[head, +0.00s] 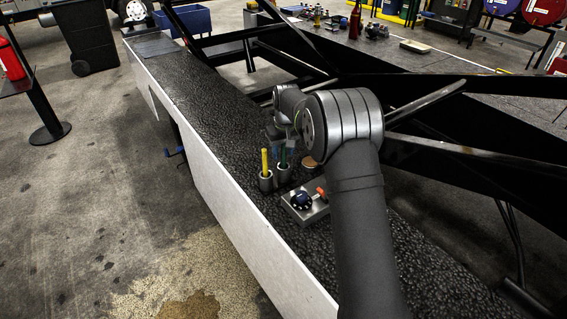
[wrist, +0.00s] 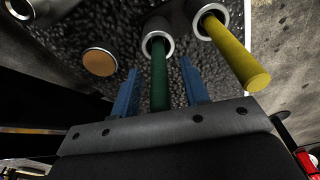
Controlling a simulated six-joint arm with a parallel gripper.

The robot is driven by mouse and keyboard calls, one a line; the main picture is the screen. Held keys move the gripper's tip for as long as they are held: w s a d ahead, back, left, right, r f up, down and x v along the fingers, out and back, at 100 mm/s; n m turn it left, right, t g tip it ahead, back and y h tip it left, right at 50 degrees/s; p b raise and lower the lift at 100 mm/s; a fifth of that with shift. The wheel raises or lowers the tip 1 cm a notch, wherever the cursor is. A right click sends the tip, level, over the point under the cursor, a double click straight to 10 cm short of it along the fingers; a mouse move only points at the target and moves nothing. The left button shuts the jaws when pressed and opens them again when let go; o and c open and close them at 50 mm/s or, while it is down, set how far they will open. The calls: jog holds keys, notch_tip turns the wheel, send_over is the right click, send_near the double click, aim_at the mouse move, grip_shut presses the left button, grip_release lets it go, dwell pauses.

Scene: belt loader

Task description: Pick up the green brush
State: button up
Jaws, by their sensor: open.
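The green brush (wrist: 159,78) shows as a green handle standing in a grey metal cup (wrist: 149,27). In the head view the green brush (head: 283,154) stands on the black textured belt, in a cup (head: 284,174) just right of the yellow one. My gripper (wrist: 161,90) is open, with a blue finger on each side of the green handle and a gap to both. In the head view my gripper (head: 283,140) is close above the cups, partly hidden by my arm. The brush's lower end is hidden inside its cup.
A yellow handle (wrist: 236,55) stands in a neighbouring cup, near the right finger. A round orange-tan disc (wrist: 99,62) lies left of the green brush. A control box (head: 303,204) with a dark knob and orange lever sits nearer. Black frame beams (head: 430,150) rise at right.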

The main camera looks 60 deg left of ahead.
jog(key=shift+f, duration=0.1)
jog(key=c, duration=0.9)
grip_shut()
